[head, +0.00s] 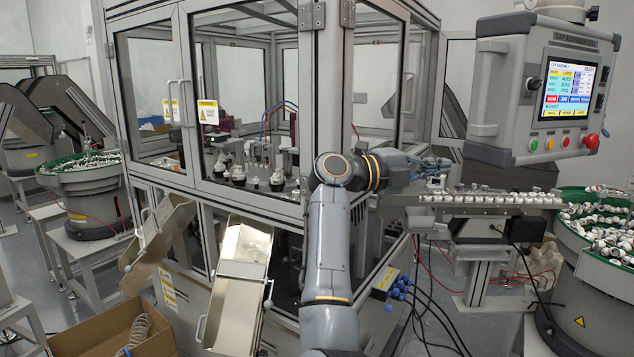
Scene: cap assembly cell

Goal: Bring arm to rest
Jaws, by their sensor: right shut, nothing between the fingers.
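My right gripper (440,168) is at the centre right, at the end of my bent right arm (330,235). It hovers just above the left part of the linear feed track (470,212), beside the row of white caps (490,198). Its fingers are small and point right; they are shut with nothing between them. The forearm runs in front of the corner of the glass machine enclosure. My left gripper and left arm do not show.
A control panel (568,90) hangs at the upper right. A bowl feeder (600,235) stands at the right edge, another (85,175) at the left. Metal chutes (240,265) and a cardboard box (95,335) are below the glass enclosure (250,190). Cables hang right of my arm.

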